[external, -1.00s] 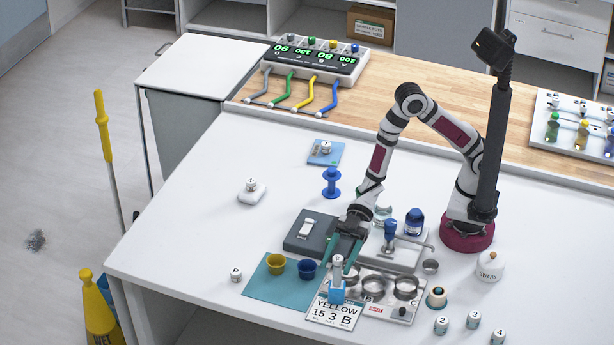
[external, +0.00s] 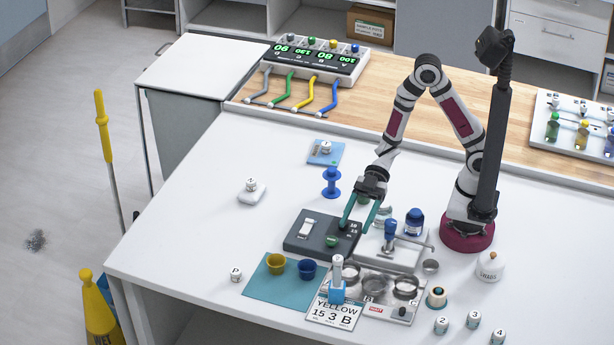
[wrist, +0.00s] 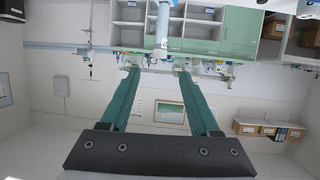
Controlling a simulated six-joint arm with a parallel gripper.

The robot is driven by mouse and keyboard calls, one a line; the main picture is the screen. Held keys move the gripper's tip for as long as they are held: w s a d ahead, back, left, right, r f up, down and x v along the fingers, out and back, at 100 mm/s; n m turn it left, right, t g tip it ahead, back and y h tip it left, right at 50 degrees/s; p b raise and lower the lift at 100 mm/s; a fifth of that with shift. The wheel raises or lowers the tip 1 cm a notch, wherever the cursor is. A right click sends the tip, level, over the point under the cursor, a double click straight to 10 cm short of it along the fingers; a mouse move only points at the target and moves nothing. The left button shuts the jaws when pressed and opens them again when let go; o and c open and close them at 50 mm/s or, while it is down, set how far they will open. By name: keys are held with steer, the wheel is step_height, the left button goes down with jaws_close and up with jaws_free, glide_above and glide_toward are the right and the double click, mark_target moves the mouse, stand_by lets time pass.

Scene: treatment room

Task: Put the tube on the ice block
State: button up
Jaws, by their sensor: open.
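A pale grey tube (external: 338,268) stands upright at the light blue block (external: 337,294), which looks like the ice block. The block is at the front of the table, by the card marked YELLOW 15 3 B. I cannot tell whether the tube sits on the block or in a recess of it. My gripper (external: 359,228) is open and empty, behind and above the tube, over the right side of the dark grey device. The wrist view shows my gripper's two teal fingers (wrist: 156,72) spread with nothing between them.
The dark grey device (external: 298,244) has a white switch and a green item on it. A teal mat (external: 262,290) with a yellow and a blue cup lies left of the tube. A metal rack (external: 378,303) with round holes is to the right. The table's left side is mostly clear.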

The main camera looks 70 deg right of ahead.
steer(key=w+d+r+m+t+h, duration=0.1)
steer(key=w+d+m+t+h, duration=0.65)
steer(key=w+d, duration=0.45)
steer(key=s+d+r+m+h, duration=0.2)
steer(key=d+m+h, duration=0.25)
steer(key=d, duration=0.45)
steer(key=s+d+m+g+h, duration=0.3)
steer(key=s+d+m+g, duration=0.3)
steer(key=s, duration=0.6)
steer(key=s+a+r+m+g+y, duration=0.1)
steer(key=s+a+m, duration=0.1)
steer(key=s, duration=0.4)
steer(key=s+a+r+m+g+y, duration=0.1)
steer(key=s+a+m+g, duration=0.1)
steer(key=s, duration=0.4)
steer(key=shift+a+r+m+y, duration=0.15)
steer(key=shift+m+y, duration=0.25)
steer(key=shift+s, duration=0.1)
